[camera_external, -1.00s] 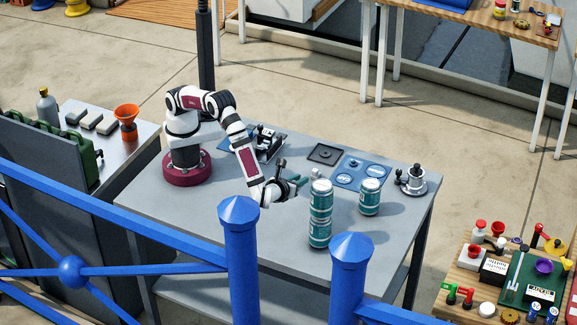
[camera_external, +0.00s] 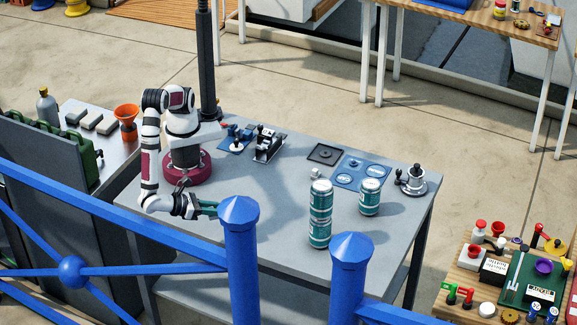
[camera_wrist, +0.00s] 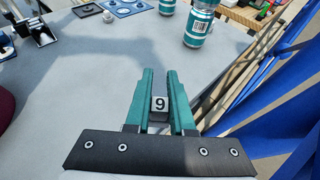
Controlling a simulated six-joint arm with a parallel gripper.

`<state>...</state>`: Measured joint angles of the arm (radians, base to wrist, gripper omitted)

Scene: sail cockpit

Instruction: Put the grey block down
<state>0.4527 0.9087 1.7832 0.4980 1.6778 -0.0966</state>
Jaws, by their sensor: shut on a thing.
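A small grey block with a white face marked 9 (camera_wrist: 159,104) sits between the teal fingers of my gripper (camera_wrist: 160,95) in the wrist view. The fingers are shut on it. In the external view my gripper (camera_external: 208,208) is low over the front left part of the grey table (camera_external: 265,225), partly behind the blue post. The block cannot be made out there. I cannot tell whether it touches the table. Another small pale block (camera_external: 316,173) stands near the blue pad, well to the right of my gripper.
Stacked green cans (camera_external: 320,214) and a single can (camera_external: 370,197) stand to the right. A blue pad with circles (camera_external: 348,180), a dark square tray (camera_external: 325,153) and a metal piece with a lever (camera_external: 413,180) are farther back. The table's middle is clear.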

